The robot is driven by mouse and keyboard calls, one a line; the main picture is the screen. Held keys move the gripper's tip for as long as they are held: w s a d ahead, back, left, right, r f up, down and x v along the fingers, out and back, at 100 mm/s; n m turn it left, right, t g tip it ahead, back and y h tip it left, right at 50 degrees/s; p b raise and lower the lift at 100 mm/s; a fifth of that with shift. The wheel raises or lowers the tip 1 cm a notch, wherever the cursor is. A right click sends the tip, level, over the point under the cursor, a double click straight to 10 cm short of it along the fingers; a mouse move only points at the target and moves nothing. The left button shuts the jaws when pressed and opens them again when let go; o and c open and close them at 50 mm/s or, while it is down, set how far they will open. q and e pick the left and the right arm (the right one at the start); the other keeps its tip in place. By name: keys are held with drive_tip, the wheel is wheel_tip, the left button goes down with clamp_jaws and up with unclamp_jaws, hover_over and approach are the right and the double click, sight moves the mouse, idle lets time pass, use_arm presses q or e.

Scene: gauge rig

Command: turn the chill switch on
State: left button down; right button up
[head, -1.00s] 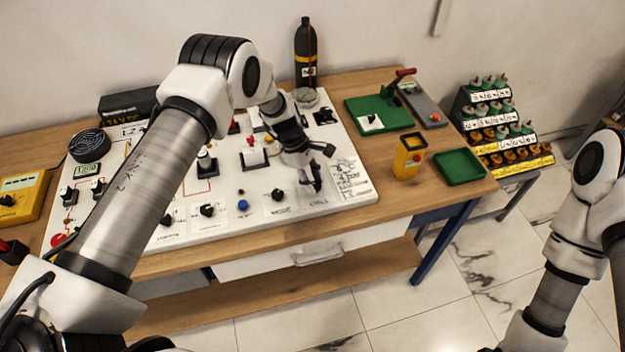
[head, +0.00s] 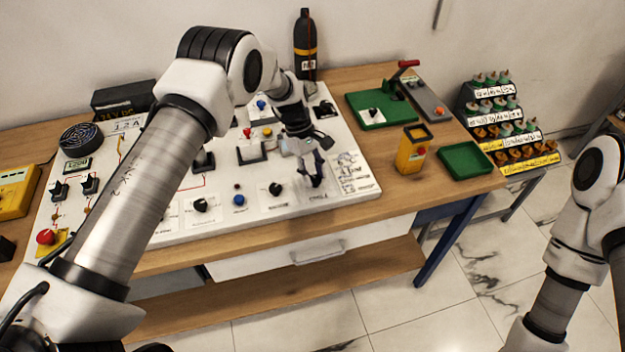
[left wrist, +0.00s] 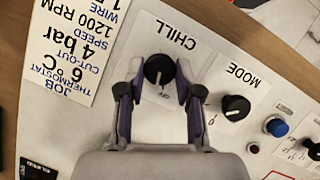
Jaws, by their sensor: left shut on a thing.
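The chill switch (left wrist: 159,70) is a round black knob on a white panel, under the printed word CHILL, which appears upside down in the left wrist view. Its pale pointer mark faces roughly toward the small OFF print. My left gripper (left wrist: 160,93) has one finger on each side of the knob and is shut on it. In the head view my left gripper (head: 313,178) reaches down to the panel's front right, and its fingers mostly hide the knob. My right arm shows at the right edge, but its gripper is out of view.
The mode knob (left wrist: 236,107) is close beside the chill switch, with a blue button (left wrist: 277,127) beyond it. The white panel (head: 345,200) lies on a wooden bench.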

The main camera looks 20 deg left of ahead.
use_arm(q)
drive_tip(key=m+b, duration=0.1)
drive_tip(key=m, duration=0.1)
drive_tip(key=f+m+g+y+b, duration=0.1)
drive_tip(key=m+b, duration=0.1)
drive_tip(key=shift+d+m+g+b, duration=0.15)
drive_tip(key=shift+m+g+b, duration=0.15)
drive_tip(key=m+y+b, duration=0.1)
drive_tip(key=m, duration=0.1)
drive_tip(key=shift+r+m, duration=0.1)
drive_tip(key=shift+m, duration=0.2)
drive_tip(key=shift+d+m+g+y+b, duration=0.15)
drive_tip(key=shift+m+g+y+b, duration=0.35)
drive_tip(key=shift+m, duration=0.9)
drive_tip(key=shift+r, duration=0.1)
drive_tip(key=c, duration=0.8)
unclamp_jaws()
drive_tip(key=shift+o, duration=0.2)
drive_tip(key=shift+w, duration=0.15)
drive_tip(key=shift+r, duration=0.1)
